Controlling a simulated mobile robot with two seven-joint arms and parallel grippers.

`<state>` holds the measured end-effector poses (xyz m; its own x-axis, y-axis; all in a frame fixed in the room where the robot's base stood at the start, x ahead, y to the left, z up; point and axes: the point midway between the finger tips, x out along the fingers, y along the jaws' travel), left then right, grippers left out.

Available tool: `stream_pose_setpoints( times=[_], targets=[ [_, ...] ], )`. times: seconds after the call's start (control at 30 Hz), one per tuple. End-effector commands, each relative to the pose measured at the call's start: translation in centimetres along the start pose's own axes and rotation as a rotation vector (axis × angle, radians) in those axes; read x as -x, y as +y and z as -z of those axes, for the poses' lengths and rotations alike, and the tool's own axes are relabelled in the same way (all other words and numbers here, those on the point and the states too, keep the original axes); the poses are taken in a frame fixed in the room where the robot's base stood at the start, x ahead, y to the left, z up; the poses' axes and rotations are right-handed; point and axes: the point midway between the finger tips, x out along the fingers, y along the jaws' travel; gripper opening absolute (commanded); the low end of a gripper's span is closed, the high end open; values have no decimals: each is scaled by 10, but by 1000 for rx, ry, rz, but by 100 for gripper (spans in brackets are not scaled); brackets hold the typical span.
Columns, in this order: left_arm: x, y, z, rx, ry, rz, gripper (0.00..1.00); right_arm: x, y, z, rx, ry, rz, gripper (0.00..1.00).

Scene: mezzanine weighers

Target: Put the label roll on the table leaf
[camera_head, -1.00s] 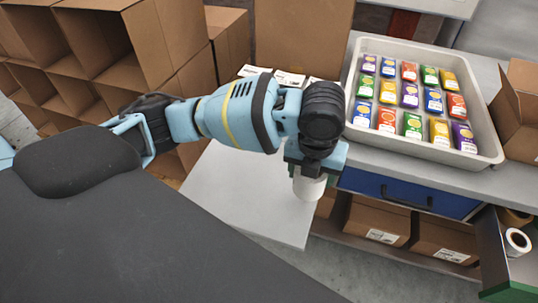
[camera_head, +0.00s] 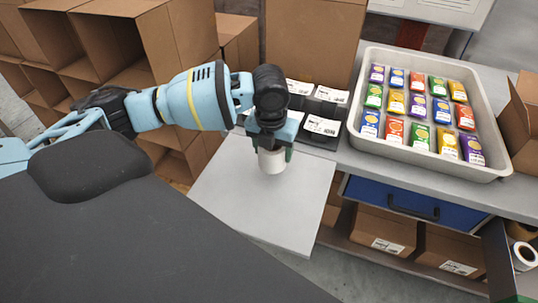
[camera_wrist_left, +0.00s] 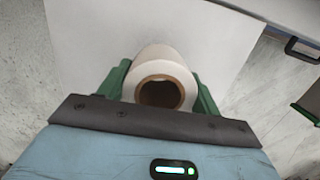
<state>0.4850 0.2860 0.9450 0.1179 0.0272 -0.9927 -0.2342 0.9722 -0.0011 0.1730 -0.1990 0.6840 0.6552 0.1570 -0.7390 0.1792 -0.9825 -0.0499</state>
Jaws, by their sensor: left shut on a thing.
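A grey tray (camera_head: 355,137) of colourful packets stands on the bench right of the leaf. Black holders with white labels (camera_head: 322,125) stand at the leaf's back right. Cardboard boxes (camera_head: 115,40) fill the left. Another white roll (camera_head: 524,256) is at lower right. The leaf's front is clear.

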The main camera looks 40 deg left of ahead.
Motion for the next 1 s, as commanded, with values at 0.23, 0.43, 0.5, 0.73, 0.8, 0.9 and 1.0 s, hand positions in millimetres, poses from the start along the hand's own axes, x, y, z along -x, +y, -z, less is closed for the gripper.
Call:
stream_pose_setpoints(
  times=[0.23, 0.43, 0.5, 0.73, 0.8, 0.9, 1.0],
  targets=[
    [0, 5, -3, 1, -1, 0, 37, 0, -1, 1, -4, 1, 0, 36],
    [-21, 12, -3, -1, 2, -1, 37, 0, 0, 1, -3, 2, -1, 36],
    [-31, 12, -2, 0, 1, 0, 37, 0, 0, 1, -2, 2, 0, 36],
    [-36, 12, -2, -1, -3, 1, 37, 0, 1, 0, 5, 0, 0, 36],
    [-36, 12, -2, -1, -3, 1, 37, 0, 2, 0, 7, 0, 0, 36],
    [-38, 12, -2, -1, -2, 1, 37, 0, 2, 0, 9, -1, 0, 36],
    [-39, 12, -2, -1, -2, 1, 69, 0, 2, -1, 9, -2, 0, 36]
  ],
)
